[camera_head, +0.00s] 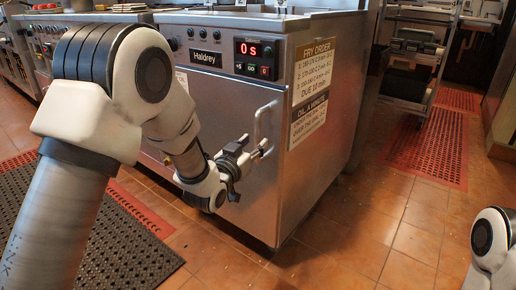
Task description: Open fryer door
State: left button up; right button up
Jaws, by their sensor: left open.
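The fryer (330,130) is a steel cabinet with a red "0 s" display and a "Haldrey" label. Its front door (225,105) looks closed. The door's vertical bar handle (257,128) is near the right edge of the front. My left gripper (262,150) is open with its fingertips at the lower part of the handle. I cannot tell whether the fingers are around the handle or touching it. My left arm hides the left part of the door. Part of my right arm shows at the lower right edge, but its gripper is out of view.
A black perforated mat (90,235) and a red mat (145,210) lie on the tiled floor in front. A wheeled rack (410,65) stands behind on the right, with another red mat (430,140) before it.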

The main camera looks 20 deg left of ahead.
aim_at(256, 140)
pick_arm(q)
jog(key=w, duration=0.3)
jog(key=shift+w+d+b, duration=0.1)
jog(key=shift+d+b, duration=0.1)
jog(key=shift+b, duration=0.15)
grip_shut()
